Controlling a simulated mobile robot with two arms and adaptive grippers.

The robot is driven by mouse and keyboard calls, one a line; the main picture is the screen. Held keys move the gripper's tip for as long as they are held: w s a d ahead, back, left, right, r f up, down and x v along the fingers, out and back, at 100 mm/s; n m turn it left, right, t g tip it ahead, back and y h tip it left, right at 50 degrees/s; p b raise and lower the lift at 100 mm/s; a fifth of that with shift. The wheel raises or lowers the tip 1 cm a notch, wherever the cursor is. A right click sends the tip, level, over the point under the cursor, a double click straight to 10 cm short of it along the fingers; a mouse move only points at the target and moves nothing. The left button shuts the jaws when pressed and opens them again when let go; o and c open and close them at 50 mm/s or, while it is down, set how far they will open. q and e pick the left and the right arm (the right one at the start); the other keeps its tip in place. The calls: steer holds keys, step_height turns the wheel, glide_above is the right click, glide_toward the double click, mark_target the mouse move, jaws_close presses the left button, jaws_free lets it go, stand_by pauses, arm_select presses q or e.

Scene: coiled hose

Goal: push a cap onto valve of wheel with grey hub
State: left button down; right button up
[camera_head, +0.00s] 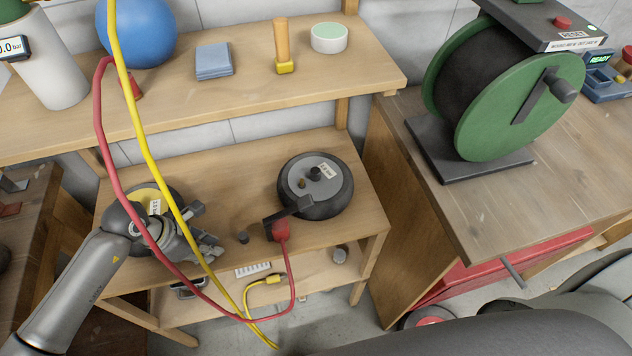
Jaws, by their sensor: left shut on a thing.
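The wheel with the grey hub (341,199) lies flat on the workbench, with a label, a dark knob (314,173) and a small brass-coloured stub on its hub. I cannot tell for sure which of these is the valve. My left gripper (214,250) is low over the bench, left of this wheel and apart from it. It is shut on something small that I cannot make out. A small dark cap-like piece (243,237) is on the bench between gripper and wheel. My right gripper is not in view.
A red chuck (280,229) with a dark lever sits at the wheel's front edge, on a red hose (291,285). A yellow hose (148,152) crosses in front of my left arm. A yellow-hubbed wheel (147,193) lies behind that arm. A green reel (521,110) stands at right.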

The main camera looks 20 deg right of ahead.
arm_select(q)
steer(key=shift+r+p, duration=1.5)
steer(key=shift+r, duration=0.95)
steer(key=shift+r, duration=0.1)
